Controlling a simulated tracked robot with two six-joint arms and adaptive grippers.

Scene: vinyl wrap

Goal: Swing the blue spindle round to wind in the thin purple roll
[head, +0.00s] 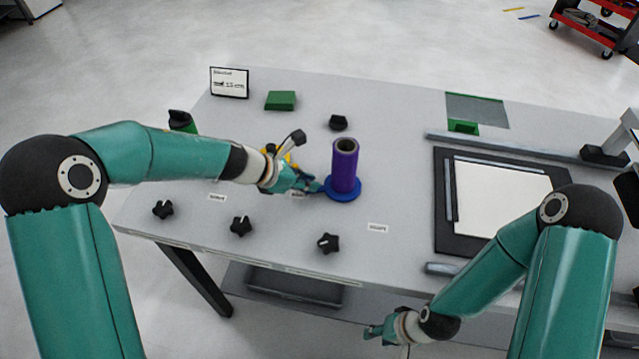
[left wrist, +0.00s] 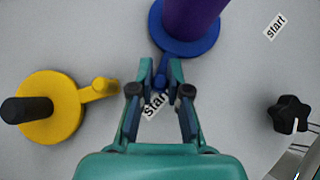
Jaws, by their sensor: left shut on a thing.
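The thin purple roll (head: 345,166) stands upright on the blue spindle (head: 343,194), whose round base shows under it on the table. In the left wrist view the purple roll (left wrist: 192,18) is cut off by the top edge, and the blue spindle (left wrist: 184,42) has a short arm ending in a knob. My left gripper (head: 318,187) is shut on that knob (left wrist: 160,82), to the left of the roll in the head view. It also shows in the left wrist view (left wrist: 160,76). My right gripper (head: 371,332) is empty-looking, in front of the table edge; its jaws are too small to read.
A yellow spindle (left wrist: 52,108) with a black post lies left of my left gripper. Several black star knobs (head: 328,243) line the front. A black-framed white sheet (head: 500,198) lies at right. A green block (head: 281,100) and a sign (head: 229,82) are at the back.

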